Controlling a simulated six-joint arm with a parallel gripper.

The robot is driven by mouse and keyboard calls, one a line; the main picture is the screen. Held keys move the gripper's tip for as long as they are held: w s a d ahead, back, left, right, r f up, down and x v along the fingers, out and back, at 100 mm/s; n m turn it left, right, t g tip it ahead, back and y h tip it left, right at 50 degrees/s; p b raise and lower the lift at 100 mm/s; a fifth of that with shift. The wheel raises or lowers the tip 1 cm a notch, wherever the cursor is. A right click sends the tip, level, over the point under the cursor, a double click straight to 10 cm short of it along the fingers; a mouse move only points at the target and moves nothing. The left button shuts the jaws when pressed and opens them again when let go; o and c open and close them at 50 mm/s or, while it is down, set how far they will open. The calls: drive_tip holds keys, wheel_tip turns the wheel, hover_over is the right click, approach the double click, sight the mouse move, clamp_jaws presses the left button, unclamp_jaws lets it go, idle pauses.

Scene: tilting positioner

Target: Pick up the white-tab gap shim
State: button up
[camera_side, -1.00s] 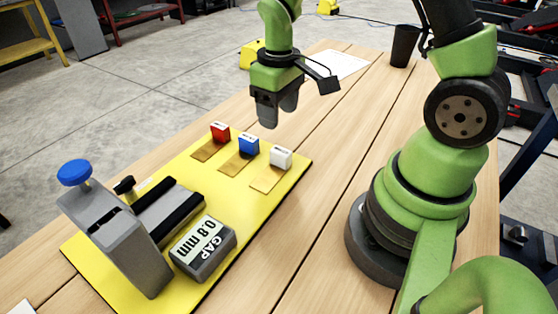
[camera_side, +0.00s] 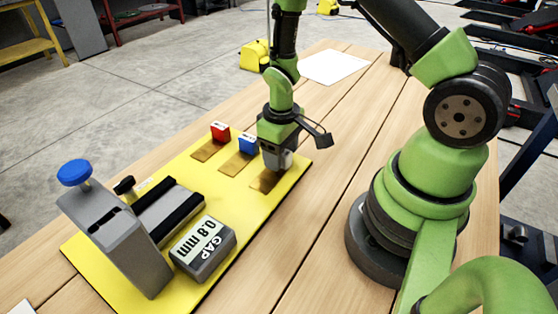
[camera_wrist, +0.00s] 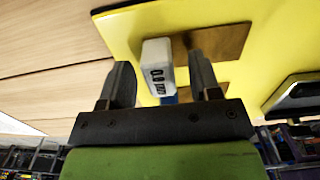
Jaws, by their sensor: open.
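The white-tab gap shim (camera_wrist: 157,66) has a white block with dark print, partly legible as 0.8 mm, and a brass strip lying on the yellow board. In the wrist view the white tab stands between the two fingers of my gripper (camera_wrist: 160,75), with a visible space on each side. In the side view my gripper (camera_side: 277,158) is down at the white tab and hides it; only the brass strip of the white-tab gap shim (camera_side: 265,181) shows in front. My gripper is open and holds nothing.
The blue-tab shim (camera_side: 248,144) stands close left of my gripper, and the red-tab shim (camera_side: 220,132) is beyond it. A grey fixture with a blue knob (camera_side: 74,172) and a block reading GAP 0.8 mm (camera_side: 203,248) occupy the near board.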

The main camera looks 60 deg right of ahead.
drive_tip(key=c, duration=1.1)
drive_tip(key=shift+o, duration=0.2)
drive_tip(key=shift+r, duration=0.1)
